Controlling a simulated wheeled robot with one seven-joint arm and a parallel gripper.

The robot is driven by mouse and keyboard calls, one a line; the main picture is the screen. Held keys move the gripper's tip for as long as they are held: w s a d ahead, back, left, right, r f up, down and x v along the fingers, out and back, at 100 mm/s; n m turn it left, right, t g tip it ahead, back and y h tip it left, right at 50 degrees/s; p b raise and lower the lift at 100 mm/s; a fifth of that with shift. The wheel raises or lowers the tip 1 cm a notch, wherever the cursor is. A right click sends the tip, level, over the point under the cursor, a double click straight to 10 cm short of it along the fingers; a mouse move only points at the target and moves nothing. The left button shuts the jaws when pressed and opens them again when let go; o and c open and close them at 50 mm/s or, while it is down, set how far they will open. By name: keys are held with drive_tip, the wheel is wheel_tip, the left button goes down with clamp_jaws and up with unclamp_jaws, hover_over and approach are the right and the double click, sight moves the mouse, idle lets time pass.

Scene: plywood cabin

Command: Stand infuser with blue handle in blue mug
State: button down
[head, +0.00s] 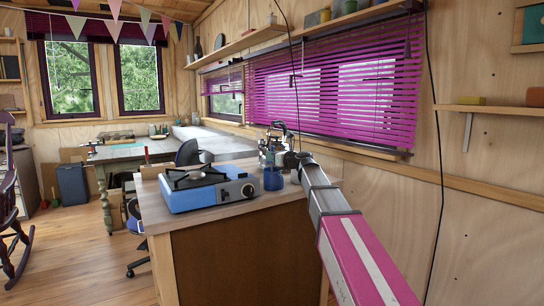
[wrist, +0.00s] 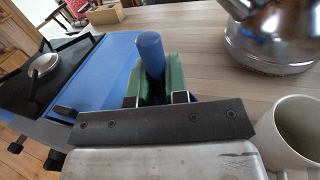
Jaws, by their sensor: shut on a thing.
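My gripper (wrist: 157,82) has its green-padded fingers closed around the infuser's blue handle (wrist: 151,52). The rounded end of the handle sticks out beyond the fingers in the wrist view. The lower part of the infuser is hidden behind the gripper. The blue mug (head: 273,179) stands on the counter in the head view, right of the stove and under the end of my arm. I cannot make out the blue mug in the wrist view. Whether the infuser is over or inside the mug cannot be told.
A blue camping stove (head: 205,190) stands left of the mug; it also fills the left of the wrist view (wrist: 110,75). A shiny kettle (wrist: 275,40) stands at the upper right of the wrist view. A white mug (wrist: 290,140) is close on the right. Wood counter (wrist: 215,50) lies bare between.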

drive_tip(key=c, duration=1.1)
unclamp_jaws()
drive_tip(key=shift+o, duration=0.2)
drive_tip(key=v, duration=1)
drive_tip(key=shift+s+d, duration=0.25)
drive_tip(key=shift+f, duration=0.1)
